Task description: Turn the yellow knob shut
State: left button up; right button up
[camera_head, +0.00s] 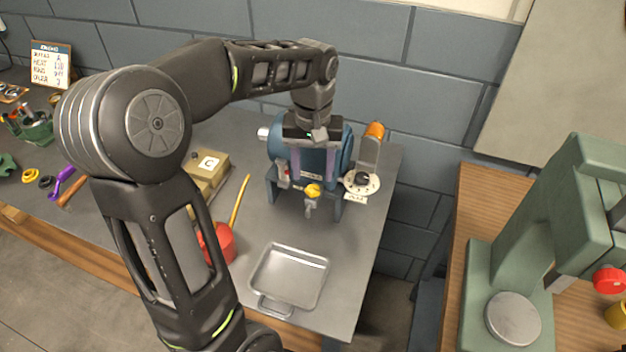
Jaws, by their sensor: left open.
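A yellow knob (313,190) sits low on the front of a blue casing (278,150), above a small grey spout. The casing rests on a blue stand near the back of the grey bench (262,222). My left gripper (313,176) reaches down over the casing's front, with its two fingers apart, just above the knob. I cannot tell whether the fingers touch the casing or the knob. The gripper hides much of the casing's front. My right gripper is not in view.
A metal tray (290,278) lies in front of the casing. A box marked C (207,166) and a red can (219,243) are left. A green press (500,240) stands far right.

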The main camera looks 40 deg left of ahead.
aim_at(313, 188)
pick_arm(q)
jog(key=shift+f+p, duration=0.35)
jog(key=shift+f, duration=1.95)
jog(key=shift+c, duration=0.3)
grip_shut()
